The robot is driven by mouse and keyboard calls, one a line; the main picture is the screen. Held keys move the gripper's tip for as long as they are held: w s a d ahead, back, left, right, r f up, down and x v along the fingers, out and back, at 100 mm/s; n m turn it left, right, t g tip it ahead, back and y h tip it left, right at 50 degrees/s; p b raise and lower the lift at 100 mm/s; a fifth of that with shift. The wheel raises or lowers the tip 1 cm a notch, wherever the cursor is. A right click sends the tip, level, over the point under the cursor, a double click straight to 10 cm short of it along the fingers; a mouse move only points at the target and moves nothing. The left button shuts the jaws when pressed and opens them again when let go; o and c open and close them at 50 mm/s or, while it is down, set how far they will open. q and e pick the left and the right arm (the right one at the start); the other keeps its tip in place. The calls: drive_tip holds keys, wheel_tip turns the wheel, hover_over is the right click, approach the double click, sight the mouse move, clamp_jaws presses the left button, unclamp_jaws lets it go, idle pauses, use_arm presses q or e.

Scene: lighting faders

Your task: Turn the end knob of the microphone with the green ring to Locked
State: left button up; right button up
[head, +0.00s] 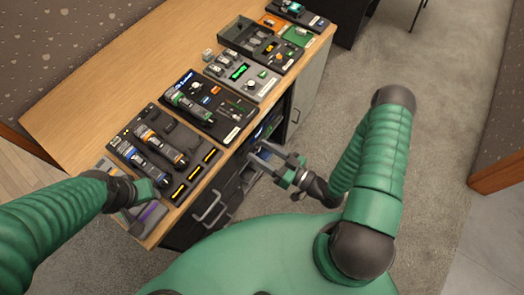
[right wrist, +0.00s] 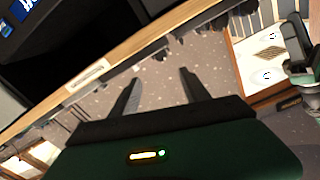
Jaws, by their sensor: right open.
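The microphone with the green ring (head: 188,104) lies on a black board (head: 222,128) on the desk, in the head view. Its end knob is too small to read, so its setting cannot be told. Two more microphones, one with an orange ring (head: 160,145) and one with a blue ring (head: 145,162), lie on a nearer board. My right gripper (head: 258,160) is open and empty, off the desk's front edge and apart from the microphones. It also shows open in the right wrist view (right wrist: 158,88). My left gripper (head: 150,192) is low over the desk's near end; its fingers are unclear.
The wooden desk (head: 85,100) has a clear strip behind the boards. A grey board (head: 243,75) and a dark tray (head: 258,42) stand farther along. Cabinet handles (head: 208,208) stick out below the front edge. Carpeted floor (head: 325,120) lies open to the right.

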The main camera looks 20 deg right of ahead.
drive_tip(key=n+p, duration=0.1)
drive_tip(key=n, duration=0.5)
approach(215, 122)
drive_tip(key=x, duration=0.8)
drive_tip(key=shift+w+a, duration=0.2)
drive_tip(key=shift+a, duration=0.05)
clamp_jaws()
